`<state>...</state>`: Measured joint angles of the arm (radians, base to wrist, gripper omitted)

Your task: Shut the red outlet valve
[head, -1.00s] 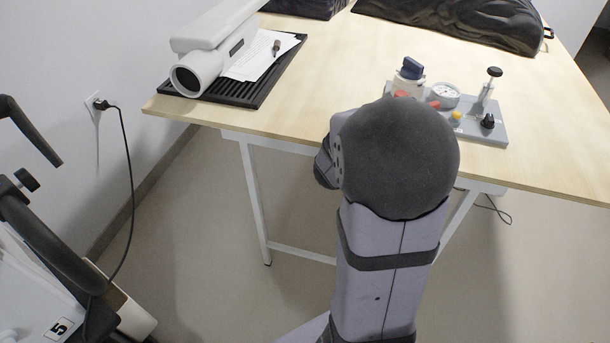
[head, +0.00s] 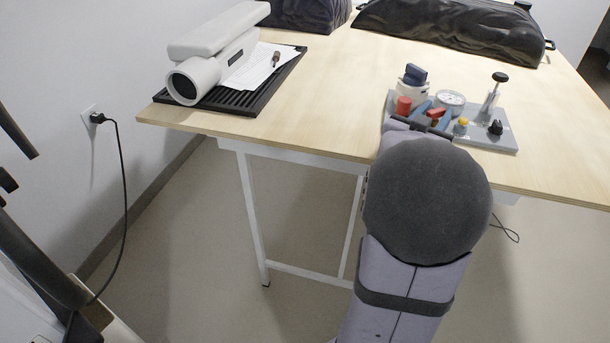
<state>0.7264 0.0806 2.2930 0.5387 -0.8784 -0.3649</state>
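A grey panel (head: 505,138) on the table carries the valve parts. A red lever-like part (head: 436,114), which looks like the red outlet valve's handle, shows at my gripper. A red upright cylinder (head: 404,105) stands to its left; I cannot tell which red part is the outlet valve. My gripper (head: 433,113) reaches over the panel's front edge. Its two blue-grey fingers are spread apart, with the red lever showing between or just beyond them. Contact is not clear. My arm and wrist hide the panel's front left part.
The panel also has a blue-topped valve (head: 414,78), a round gauge (head: 451,99), a black-topped plunger (head: 497,85), a yellow knob (head: 462,124) and a black knob (head: 496,127). A white device (head: 215,60) sits on a black tray (head: 262,98). The table's middle is clear.

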